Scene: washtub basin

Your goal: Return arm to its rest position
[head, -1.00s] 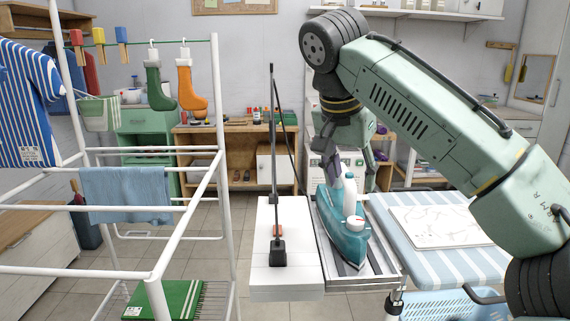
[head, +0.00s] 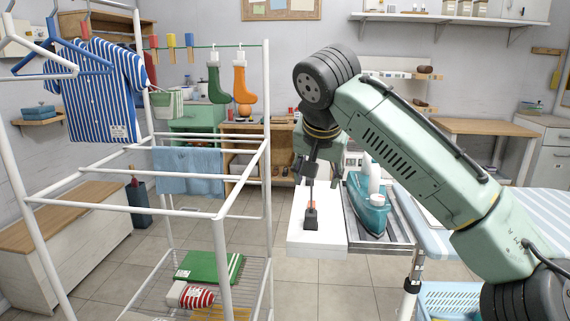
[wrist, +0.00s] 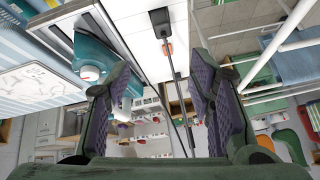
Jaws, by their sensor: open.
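My gripper (head: 308,168) hangs in the middle of the head view, below my bent arm. In the wrist view its two fingers (wrist: 158,88) are spread apart with nothing held between them. In the head view it overlaps the thin dark rod on a black base (head: 311,218), hiding the rod's upper part. I cannot tell whether they touch. The teal iron (head: 366,213) stands on the metal tray (head: 392,222), to the right of my gripper and apart from it. The iron also shows in the wrist view (wrist: 92,52).
A white drying rack (head: 222,262) fills the left side, with a striped shirt (head: 100,90) and a blue towel (head: 188,172). The ironing board (head: 515,205) lies at right, partly behind my arm. A white block (head: 300,238) supports the rod's base. Tiled floor shows between rack and board.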

